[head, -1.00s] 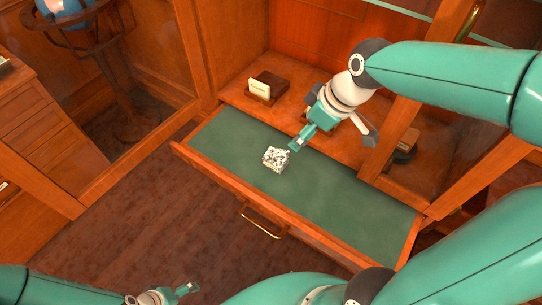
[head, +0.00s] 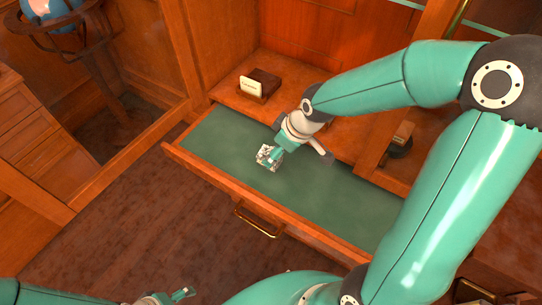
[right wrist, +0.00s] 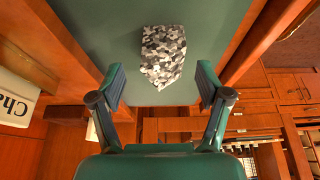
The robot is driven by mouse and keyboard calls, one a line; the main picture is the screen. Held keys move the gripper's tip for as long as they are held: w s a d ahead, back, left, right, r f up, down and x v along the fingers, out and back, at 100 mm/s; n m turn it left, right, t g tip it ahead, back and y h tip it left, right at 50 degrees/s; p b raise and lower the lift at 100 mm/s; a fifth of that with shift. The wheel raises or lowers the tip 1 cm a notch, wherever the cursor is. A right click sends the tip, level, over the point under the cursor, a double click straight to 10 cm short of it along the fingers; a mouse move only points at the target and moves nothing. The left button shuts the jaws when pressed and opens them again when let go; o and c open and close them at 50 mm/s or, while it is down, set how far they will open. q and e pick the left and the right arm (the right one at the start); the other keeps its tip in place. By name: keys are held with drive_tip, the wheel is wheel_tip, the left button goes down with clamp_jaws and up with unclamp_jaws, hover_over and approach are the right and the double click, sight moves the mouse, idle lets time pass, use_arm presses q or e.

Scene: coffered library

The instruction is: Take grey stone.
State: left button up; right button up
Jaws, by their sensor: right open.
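The grey stone (head: 266,158) is a speckled grey, white and black block on the green lining of the pulled-out drawer (head: 330,206). In the right wrist view the stone (right wrist: 163,55) lies ahead of the open fingers, roughly centred between them. My right gripper (head: 274,150) is at the stone in the head view and partly covers it. In the right wrist view its fingers (right wrist: 160,88) are spread wide with nothing held between them. My left gripper (head: 184,293) is at the bottom edge of the head view, low and away from the drawer, and its opening is too small to judge.
A wooden holder with a white card (head: 256,86) stands on the desk behind the drawer. A dark object (head: 400,142) sits in the compartment at right. The drawer's wooden front has a brass handle (head: 258,221). The green lining around the stone is clear.

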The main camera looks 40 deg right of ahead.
drive_tip(key=x, duration=0.4)
drive_tip(key=shift+w+a, duration=0.15)
drive_tip(key=shift+a, duration=0.15)
drive_tip(key=shift+c, duration=0.3)
clamp_jaws()
drive_tip(key=shift+w+r, duration=0.1)
